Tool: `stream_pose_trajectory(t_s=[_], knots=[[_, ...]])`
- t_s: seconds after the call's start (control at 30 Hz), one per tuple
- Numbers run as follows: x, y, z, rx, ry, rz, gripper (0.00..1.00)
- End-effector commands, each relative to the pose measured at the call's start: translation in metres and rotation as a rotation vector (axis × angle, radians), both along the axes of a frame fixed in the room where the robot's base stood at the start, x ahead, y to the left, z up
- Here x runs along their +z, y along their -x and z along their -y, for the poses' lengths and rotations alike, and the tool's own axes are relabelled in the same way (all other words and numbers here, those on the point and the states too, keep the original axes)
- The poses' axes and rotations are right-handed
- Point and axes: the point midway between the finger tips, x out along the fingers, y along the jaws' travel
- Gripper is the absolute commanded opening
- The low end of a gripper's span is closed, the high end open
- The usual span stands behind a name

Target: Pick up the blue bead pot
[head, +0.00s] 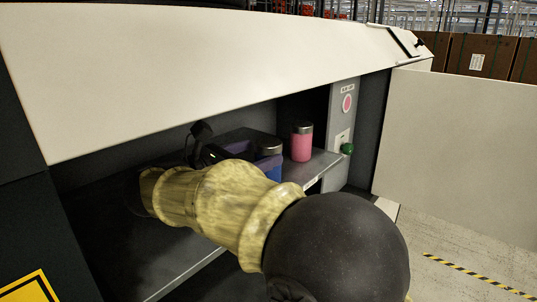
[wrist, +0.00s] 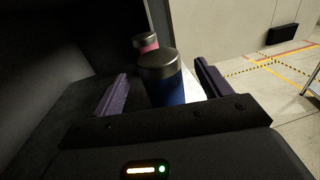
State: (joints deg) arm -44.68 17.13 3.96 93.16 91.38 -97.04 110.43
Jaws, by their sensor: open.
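The blue bead pot (wrist: 170,88) is a small blue cylinder with a dark grey metallic lid. In the wrist view it stands upright between the two purple fingers of my gripper (wrist: 160,90), which are open to either side of it. Whether the fingers touch it, I cannot tell. In the head view the blue pot (head: 272,172) shows only in part, behind my arm, with its lid near a purple part of my gripper (head: 238,140). Much of my gripper is hidden there by my arm.
A pink pot (head: 302,142) with a metallic lid stands just beyond the blue one on the dark shelf (head: 190,262). A grey panel (head: 343,110) with a pink round mark and a green knob (head: 347,149) stands to its right. A pale hood (head: 200,65) overhangs the shelf.

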Motion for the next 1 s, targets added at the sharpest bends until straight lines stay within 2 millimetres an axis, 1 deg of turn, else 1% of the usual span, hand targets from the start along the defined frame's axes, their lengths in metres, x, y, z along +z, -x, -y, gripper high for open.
stream_pose_trajectory(t_s=[0.27,0.37,0.47,0.7,0.8,1.0], knots=[[-0.001,0.000,0.000,0.001,0.000,0.000,0.77],[0.001,-0.003,0.003,0.001,0.001,-0.001,0.77],[0.003,-0.011,0.012,-0.001,0.002,-0.001,0.77],[0.003,-0.035,0.039,-0.001,0.003,-0.002,0.77],[0.001,-0.039,0.043,0.001,0.001,-0.001,0.77],[-0.001,-0.039,0.043,0.002,0.000,0.000,0.77]])
